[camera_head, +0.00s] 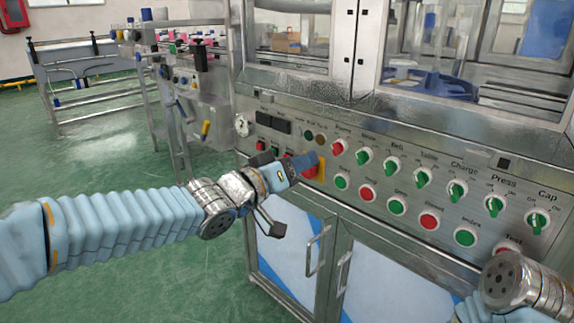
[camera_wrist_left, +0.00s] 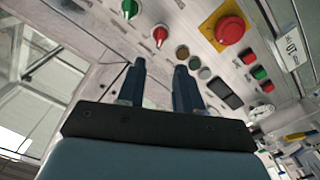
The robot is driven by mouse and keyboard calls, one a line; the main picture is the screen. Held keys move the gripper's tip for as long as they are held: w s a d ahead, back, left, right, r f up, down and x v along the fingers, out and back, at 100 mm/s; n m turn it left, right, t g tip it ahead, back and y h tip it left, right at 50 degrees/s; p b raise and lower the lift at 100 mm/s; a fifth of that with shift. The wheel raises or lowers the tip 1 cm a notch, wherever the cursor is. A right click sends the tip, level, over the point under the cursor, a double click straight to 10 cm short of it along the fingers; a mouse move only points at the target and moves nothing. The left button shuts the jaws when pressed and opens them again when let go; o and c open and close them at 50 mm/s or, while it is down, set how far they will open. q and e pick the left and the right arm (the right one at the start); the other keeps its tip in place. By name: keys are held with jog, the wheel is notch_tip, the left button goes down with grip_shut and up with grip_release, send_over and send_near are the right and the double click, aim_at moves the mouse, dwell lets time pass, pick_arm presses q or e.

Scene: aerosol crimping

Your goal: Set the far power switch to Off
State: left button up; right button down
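The power switch (camera_head: 337,147) is a red rotary knob on a pale round base, at the left end of the upper row of knobs on the sloped steel panel. It also shows in the left wrist view as the red knob (camera_wrist_left: 160,36), beyond the fingertips. My left gripper (camera_head: 303,163) is in front of the panel, left of and below the switch, covering part of the emergency stop. In the left wrist view its two fingers (camera_wrist_left: 160,72) stand apart with nothing between them. It looks apart from the knob. My right gripper is outside the frames; only my right wrist shows at the lower right.
Green knobs (camera_head: 363,156) continue the row to the right. Red and green push buttons (camera_head: 397,205) sit below. The red emergency stop on yellow (camera_wrist_left: 229,30) is close to the left gripper. Cabinet handles (camera_head: 316,250) stick out below. The floor at left is open.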

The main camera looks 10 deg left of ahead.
pick_arm(q)
jog(key=v, duration=0.4)
jog(key=shift+p, duration=0.3)
notch_tip(320, 180, down, 34)
jog(key=a+n+g+y, duration=0.2)
jog(key=n+g+y, duration=0.15)
jog(key=g, duration=0.25)
jog(key=s+f+g+y, duration=0.3)
jog(key=s+f+g, duration=0.5)
jog(key=s+f, duration=1.2)
notch_tip(320, 180, down, 2)
jog(key=shift+s+f+m, duration=0.1)
jog(key=shift+s+m, duration=0.15)
jog(key=shift+m, duration=0.2)
